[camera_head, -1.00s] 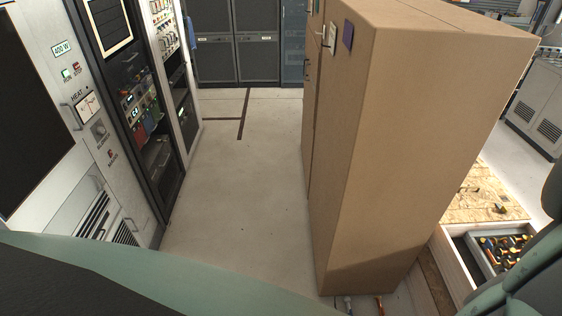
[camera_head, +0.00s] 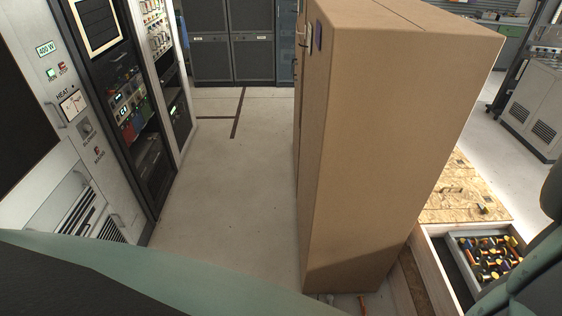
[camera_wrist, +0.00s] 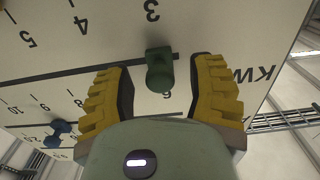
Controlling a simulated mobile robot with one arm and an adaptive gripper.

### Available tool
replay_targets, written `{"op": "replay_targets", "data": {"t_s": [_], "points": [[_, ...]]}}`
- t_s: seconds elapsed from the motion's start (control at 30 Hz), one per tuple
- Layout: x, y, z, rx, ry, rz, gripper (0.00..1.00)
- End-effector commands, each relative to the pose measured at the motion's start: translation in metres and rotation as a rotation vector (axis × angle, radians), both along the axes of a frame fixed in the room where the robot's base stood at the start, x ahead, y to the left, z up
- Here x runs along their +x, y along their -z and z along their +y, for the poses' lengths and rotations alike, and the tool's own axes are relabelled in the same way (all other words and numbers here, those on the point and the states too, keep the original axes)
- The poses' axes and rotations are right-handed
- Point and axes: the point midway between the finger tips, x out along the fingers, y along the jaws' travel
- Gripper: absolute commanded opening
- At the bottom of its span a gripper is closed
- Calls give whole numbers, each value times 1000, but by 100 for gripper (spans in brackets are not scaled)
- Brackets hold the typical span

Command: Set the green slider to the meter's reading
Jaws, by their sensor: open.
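The green slider (camera_wrist: 159,70) is a knob on a slot in a pale scale board (camera_wrist: 220,22) in the wrist view. Black ticks and numbers, including 3, 4 and 5, and "KW" are printed there, turned about. My gripper (camera_wrist: 163,66) is open, with one yellow finger on each side of the green slider; I cannot tell whether either touches it. A blue slider (camera_wrist: 60,127) is on another scale to the lower left.
A tall brown cabinet (camera_head: 385,150) stands right of centre. Racks (camera_head: 120,90) line the left side, with clear floor (camera_head: 225,200) between. A tray of colourful parts (camera_head: 490,258) is at lower right. Dark cabinets (camera_head: 232,45) close the far end.

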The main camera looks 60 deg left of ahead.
Motion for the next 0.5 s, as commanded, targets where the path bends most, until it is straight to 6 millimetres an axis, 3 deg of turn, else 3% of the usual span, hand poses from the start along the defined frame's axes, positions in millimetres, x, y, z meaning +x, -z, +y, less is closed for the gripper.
{"op": "replay_targets", "data": {"t_s": [0.2,0.23,0.5], "points": [[1,1,1,1,-3,1,55],[1,1,1,1,-3,1,59],[0,1,1,1,-2,1,31]]}}
